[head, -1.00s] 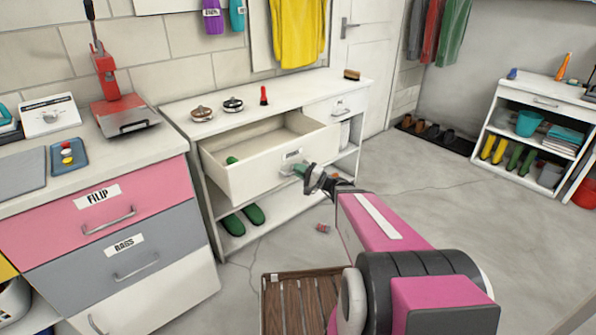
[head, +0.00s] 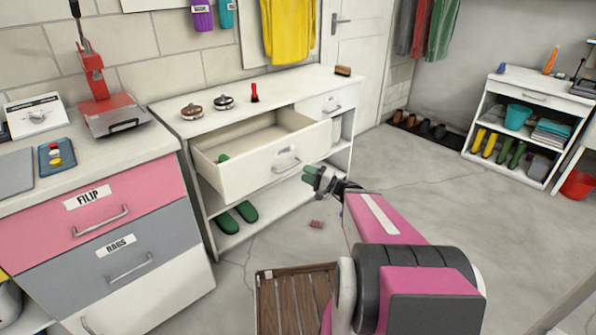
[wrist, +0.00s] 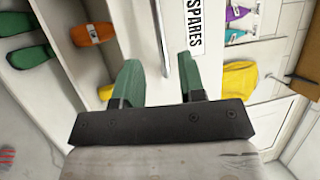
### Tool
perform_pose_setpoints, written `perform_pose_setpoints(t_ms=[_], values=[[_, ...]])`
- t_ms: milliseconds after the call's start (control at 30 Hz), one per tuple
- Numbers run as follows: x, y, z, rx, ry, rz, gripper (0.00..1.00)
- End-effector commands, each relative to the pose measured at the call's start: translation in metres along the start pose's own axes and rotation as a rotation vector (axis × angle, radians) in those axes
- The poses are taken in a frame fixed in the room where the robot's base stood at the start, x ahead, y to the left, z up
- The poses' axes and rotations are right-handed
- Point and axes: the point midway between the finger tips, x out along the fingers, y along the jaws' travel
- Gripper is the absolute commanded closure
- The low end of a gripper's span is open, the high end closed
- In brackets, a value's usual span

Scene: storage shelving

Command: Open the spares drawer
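The spares drawer (head: 246,172) is pulled well out of the white cabinet, with its open top showing. In the wrist view its front (wrist: 145,30) carries the SPARES label (wrist: 195,25) and a bar handle (wrist: 160,45); the handle also shows in the head view (head: 287,164). In the head view my gripper (head: 316,180) is just right of the drawer front, apart from the handle.
Green shoes (head: 238,216) stand on the shelf below the drawer. A small red object (head: 316,224) lies on the floor near a slatted wooden crate (head: 300,272). A counter with pink and grey drawers (head: 92,210) is at left.

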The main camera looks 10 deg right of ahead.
Motion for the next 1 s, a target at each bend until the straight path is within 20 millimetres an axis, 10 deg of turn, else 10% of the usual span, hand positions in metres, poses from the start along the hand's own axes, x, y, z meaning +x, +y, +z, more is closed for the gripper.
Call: perform_pose_setpoints(t_ms=[400, 1000], values=[[-0.034, 0.0, 0.0, 0.0, -0.001, 0.0, 0.63], [-0.019, 0.016, 0.029, 0.01, -0.134, 0.172, 0.63]])
